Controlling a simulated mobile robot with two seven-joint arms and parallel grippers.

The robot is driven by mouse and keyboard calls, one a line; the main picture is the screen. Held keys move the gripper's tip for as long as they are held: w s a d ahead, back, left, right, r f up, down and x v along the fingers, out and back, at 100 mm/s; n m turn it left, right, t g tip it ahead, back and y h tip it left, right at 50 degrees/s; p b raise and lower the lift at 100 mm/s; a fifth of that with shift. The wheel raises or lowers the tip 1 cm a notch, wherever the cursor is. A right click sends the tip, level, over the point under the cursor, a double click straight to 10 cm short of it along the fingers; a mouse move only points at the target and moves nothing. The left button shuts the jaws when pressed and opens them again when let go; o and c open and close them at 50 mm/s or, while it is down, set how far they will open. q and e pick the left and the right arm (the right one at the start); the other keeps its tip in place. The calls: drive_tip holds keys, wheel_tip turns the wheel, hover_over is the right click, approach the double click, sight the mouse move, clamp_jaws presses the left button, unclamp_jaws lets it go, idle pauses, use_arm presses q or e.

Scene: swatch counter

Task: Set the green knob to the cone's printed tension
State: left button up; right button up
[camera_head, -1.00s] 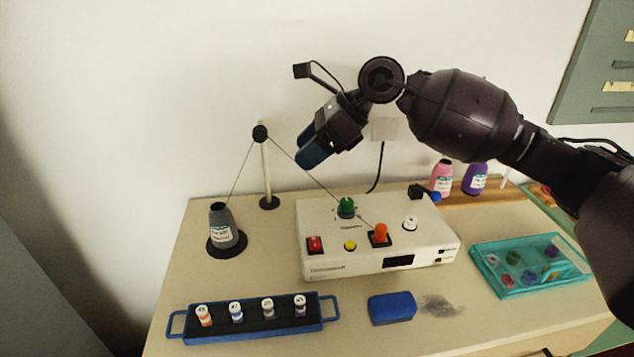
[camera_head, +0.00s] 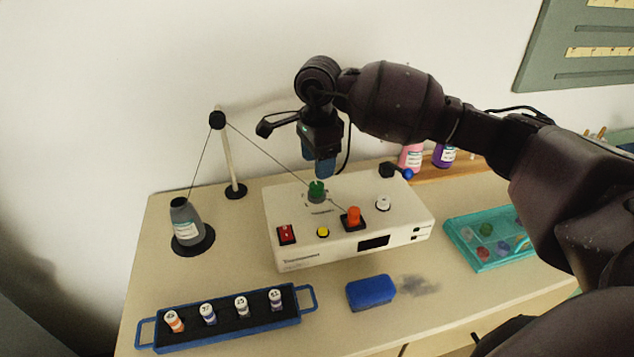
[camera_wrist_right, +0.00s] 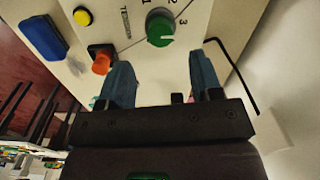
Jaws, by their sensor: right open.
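The green knob (camera_head: 316,191) stands on top of the white box (camera_head: 350,204), towards its back left. In the right wrist view the green knob (camera_wrist_right: 160,29) shows a pale pointer line and printed numbers beside it, with 2 and 3 readable. My right gripper (camera_head: 321,172) is open and points down just above and behind the knob. In the right wrist view its blue fingers (camera_wrist_right: 160,75) are apart with nothing between them, and the knob lies beyond their tips. The grey cone (camera_head: 186,222) stands on a black disc at the left; its label print is too small to read. My left gripper is not in view.
A thread runs from the cone over a post (camera_head: 232,165) to the box. The box also carries a red switch (camera_head: 286,233), yellow button (camera_head: 323,232), orange knob (camera_head: 353,216) and white knob (camera_head: 383,203). A blue spool rack (camera_head: 226,318), blue block (camera_head: 371,292) and teal tray (camera_head: 478,262) stand around it.

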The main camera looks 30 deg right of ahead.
sight(317, 184)
drive_tip(key=shift+w+f, duration=0.1)
drive_tip(key=shift+f, duration=3.05)
drive_tip(key=shift+c, duration=0.2)
drive_tip(key=c, duration=0.9)
